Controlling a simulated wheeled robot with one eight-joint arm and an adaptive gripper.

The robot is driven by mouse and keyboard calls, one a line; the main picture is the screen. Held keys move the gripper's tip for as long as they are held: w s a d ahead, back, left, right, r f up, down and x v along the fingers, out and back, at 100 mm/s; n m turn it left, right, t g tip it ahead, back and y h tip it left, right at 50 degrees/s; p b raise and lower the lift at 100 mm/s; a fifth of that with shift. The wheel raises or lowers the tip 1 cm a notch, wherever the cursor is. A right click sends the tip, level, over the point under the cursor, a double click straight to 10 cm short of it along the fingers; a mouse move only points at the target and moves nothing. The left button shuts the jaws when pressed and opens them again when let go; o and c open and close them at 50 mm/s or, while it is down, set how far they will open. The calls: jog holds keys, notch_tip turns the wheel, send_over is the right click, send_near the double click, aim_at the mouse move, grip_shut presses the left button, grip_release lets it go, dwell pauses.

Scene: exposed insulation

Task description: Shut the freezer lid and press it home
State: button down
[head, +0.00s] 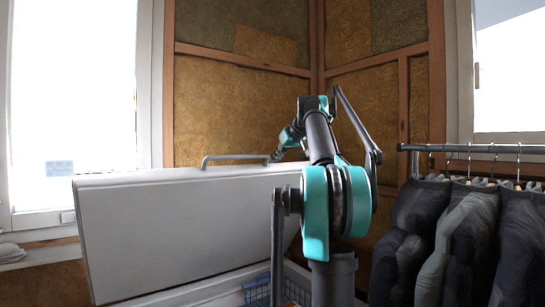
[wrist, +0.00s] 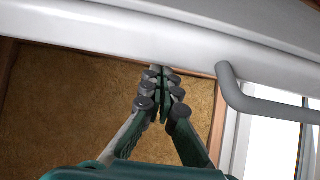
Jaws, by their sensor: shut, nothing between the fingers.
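The white freezer lid (head: 185,230) stands raised and tilted open in the head view, its broad face towards me. A grey bar handle (head: 235,158) runs along its top edge. The freezer body (head: 200,292) shows only in part below. My gripper (head: 278,156) is at the lid's top edge near the right end of the handle. In the wrist view my gripper (wrist: 162,72) is shut and empty, its fingertips close to the lid's white edge (wrist: 130,38). The handle (wrist: 262,103) is to its right. I cannot tell whether the fingertips touch the lid.
Dark padded jackets (head: 455,235) hang from a rail (head: 475,149) at the right, close to my arm. Bright windows stand at both sides. Timber-framed insulation walls (head: 225,110) meet in a corner behind the lid.

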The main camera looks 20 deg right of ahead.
jog(key=s+d+f+t, duration=0.1)
jog(key=s+d+f, duration=0.1)
jog(key=s+f, duration=0.6)
jog(key=s+d+f+t, duration=0.1)
jog(key=s+d+f, duration=0.2)
jog(key=s+f, duration=0.4)
jog(key=shift+s+f+t+y, duration=0.3)
jog(key=shift+s+f+y, duration=0.1)
jog(key=shift+s, duration=0.5)
notch_tip(320, 180, up, 9)
jog(key=w+a+r+g+h, duration=0.1)
jog(key=a+r+g+h, duration=0.3)
jog(key=a+g, duration=0.55)
notch_tip(320, 180, down, 12)
jog(key=d+g, duration=0.1)
jog(key=shift+s+d+f+y, duration=0.15)
jog(key=shift+s+d+y, duration=0.15)
jog(key=shift+d, duration=0.1)
